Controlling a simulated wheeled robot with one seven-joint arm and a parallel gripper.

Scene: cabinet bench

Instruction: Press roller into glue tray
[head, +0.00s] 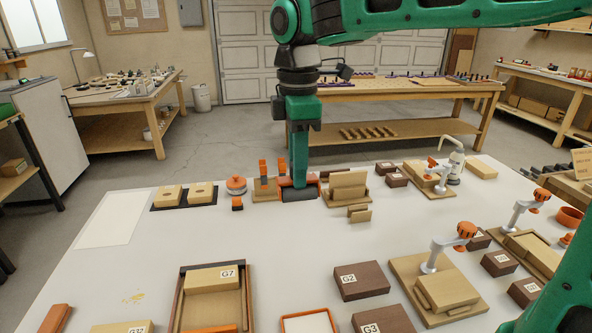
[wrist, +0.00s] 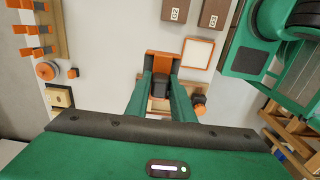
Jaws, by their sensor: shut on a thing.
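My gripper (head: 299,172) points down over the far part of the white bench. Its two green fingers are shut on the roller, which has a dark cylinder (head: 299,194) and orange parts beside it. In the wrist view the fingers (wrist: 162,92) close on a dark piece, with the roller's orange part (wrist: 165,62) just beyond.
A wooden tray holds block G7 (head: 214,280) left of the glue tray. Dark blocks G2 (head: 360,281) and G3 (head: 383,321) lie to its right. An orange-knobbed clamp (head: 466,231) stands further right. The bench is clear between the far row and these trays.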

